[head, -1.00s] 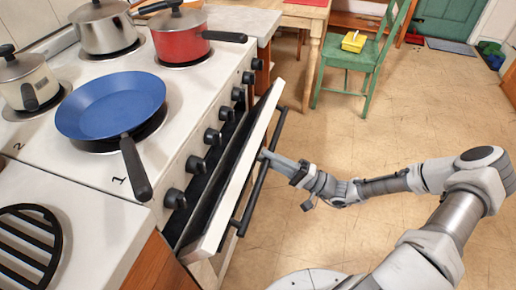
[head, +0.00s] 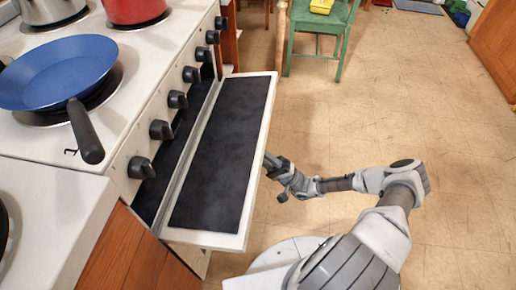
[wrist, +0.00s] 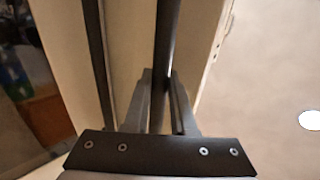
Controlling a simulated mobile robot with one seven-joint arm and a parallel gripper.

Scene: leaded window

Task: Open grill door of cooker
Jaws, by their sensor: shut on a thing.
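The cooker (head: 150,62) stands at the left in the head view. Its grill door (head: 222,150) is swung down and out below the row of knobs, with its dark inner panel facing up. A dark gap into the grill shows behind the door. My gripper (head: 270,160) is at the door's outer edge, partly hidden by it. In the wrist view, the dark handle bar (wrist: 168,40) runs between the fingers of my gripper (wrist: 162,82), which is shut on it. The handle is hidden behind the door in the head view.
A blue frying pan (head: 58,72) sits on the hob, its handle reaching over the front. A red pot (head: 135,10) stands behind it. A green chair (head: 318,25) is at the back. The floor (head: 400,120) right of the cooker is clear.

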